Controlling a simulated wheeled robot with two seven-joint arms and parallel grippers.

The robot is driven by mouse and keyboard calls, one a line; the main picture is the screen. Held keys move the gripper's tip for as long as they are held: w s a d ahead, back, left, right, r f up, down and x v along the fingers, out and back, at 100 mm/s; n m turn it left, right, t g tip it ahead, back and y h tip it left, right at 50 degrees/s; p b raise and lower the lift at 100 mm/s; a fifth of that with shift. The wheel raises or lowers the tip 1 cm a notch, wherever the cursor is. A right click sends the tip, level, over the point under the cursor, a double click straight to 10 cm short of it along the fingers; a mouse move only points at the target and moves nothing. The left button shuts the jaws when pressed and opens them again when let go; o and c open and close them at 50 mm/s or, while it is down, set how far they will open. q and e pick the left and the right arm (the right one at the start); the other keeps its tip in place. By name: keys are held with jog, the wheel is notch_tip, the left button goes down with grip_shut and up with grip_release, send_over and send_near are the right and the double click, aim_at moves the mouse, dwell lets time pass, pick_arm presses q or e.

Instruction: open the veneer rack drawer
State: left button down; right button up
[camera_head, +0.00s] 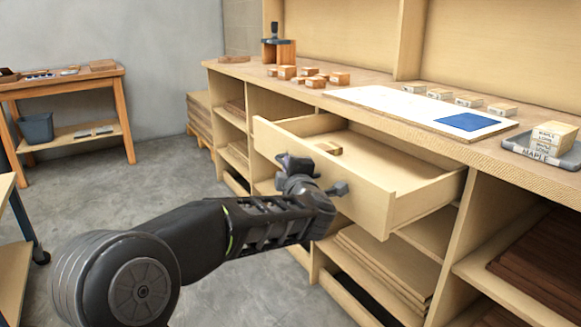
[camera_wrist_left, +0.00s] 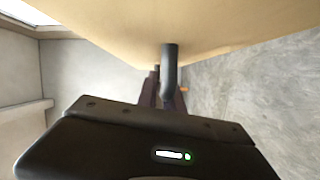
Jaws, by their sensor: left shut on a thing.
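The veneer rack drawer (camera_head: 400,190) is light wood and stands pulled out from the rack under the bench top. A small wooden block (camera_head: 328,147) lies inside it. Its dark bar handle (camera_head: 337,189) runs across the front panel, which also shows in the left wrist view (camera_wrist_left: 225,25). My left gripper (camera_head: 297,165) is at the drawer front and is shut on the handle, seen end-on in the left wrist view (camera_wrist_left: 169,70). The gripper hides part of the handle. My right gripper is not in view.
The bench top holds several wooden blocks (camera_head: 314,82), a white board with a blue square (camera_head: 420,108) and a grey tray (camera_head: 540,150) at right. Open shelves with sheets (camera_head: 380,260) lie below the drawer. A side table (camera_head: 65,80) stands far left.

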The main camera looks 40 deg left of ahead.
pick_arm(q)
jog(key=shift+f, duration=0.1)
jog(key=c, duration=1.5)
grip_release()
jog(key=shift+d, duration=0.1)
jog(key=p+v, duration=0.2)
jog(key=v, duration=0.5)
jog(key=shift+s+d, duration=0.25)
